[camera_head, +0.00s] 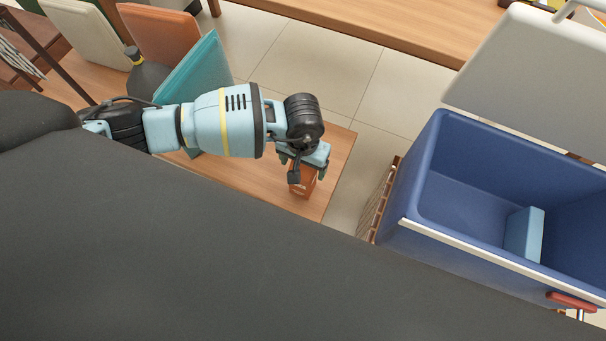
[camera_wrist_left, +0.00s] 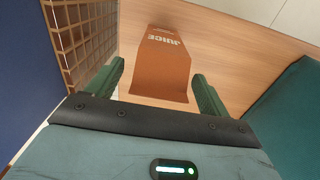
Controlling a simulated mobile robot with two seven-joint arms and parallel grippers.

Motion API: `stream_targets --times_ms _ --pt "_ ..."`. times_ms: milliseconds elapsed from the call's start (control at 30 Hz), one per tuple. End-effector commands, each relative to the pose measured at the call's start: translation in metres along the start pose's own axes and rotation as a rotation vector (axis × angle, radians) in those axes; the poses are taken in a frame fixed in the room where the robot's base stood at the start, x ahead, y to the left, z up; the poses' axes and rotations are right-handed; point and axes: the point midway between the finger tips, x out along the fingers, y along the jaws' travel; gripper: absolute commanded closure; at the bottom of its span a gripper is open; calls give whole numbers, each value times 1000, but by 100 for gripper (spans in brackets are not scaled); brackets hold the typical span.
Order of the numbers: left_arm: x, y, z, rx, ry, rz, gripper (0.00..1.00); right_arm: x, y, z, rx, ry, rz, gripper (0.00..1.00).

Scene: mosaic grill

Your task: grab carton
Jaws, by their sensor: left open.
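The carton (camera_head: 303,184) is orange-brown and stands on a wooden bench near its right end, partly hidden by my left gripper in the head view. In the left wrist view the carton (camera_wrist_left: 160,65) shows the lettering "JUICE" and lies between the two green fingers, with a gap on each side. My left gripper (camera_head: 308,168) is open and is above and around the carton in the head view; it also shows in the left wrist view (camera_wrist_left: 157,88). My right gripper is not in view.
The wooden bench (camera_head: 338,160) holds a teal cushion (camera_head: 205,62) to the left. An open blue cooler (camera_head: 420,185) stands at the right with a light blue block (camera_head: 524,233) inside. A wooden lattice (camera_wrist_left: 84,35) and blue wall are close to the left finger.

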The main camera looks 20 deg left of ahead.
Motion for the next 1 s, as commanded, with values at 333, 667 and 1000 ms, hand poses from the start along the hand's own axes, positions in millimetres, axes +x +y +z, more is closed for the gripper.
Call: stream_targets --times_ms 333,667,1000 --pt "0 0 0 0 1 1 40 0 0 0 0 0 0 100" --pt "0 0 0 0 1 1 83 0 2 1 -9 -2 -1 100" --pt "-1 1 -1 0 3 2 100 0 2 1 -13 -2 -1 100"
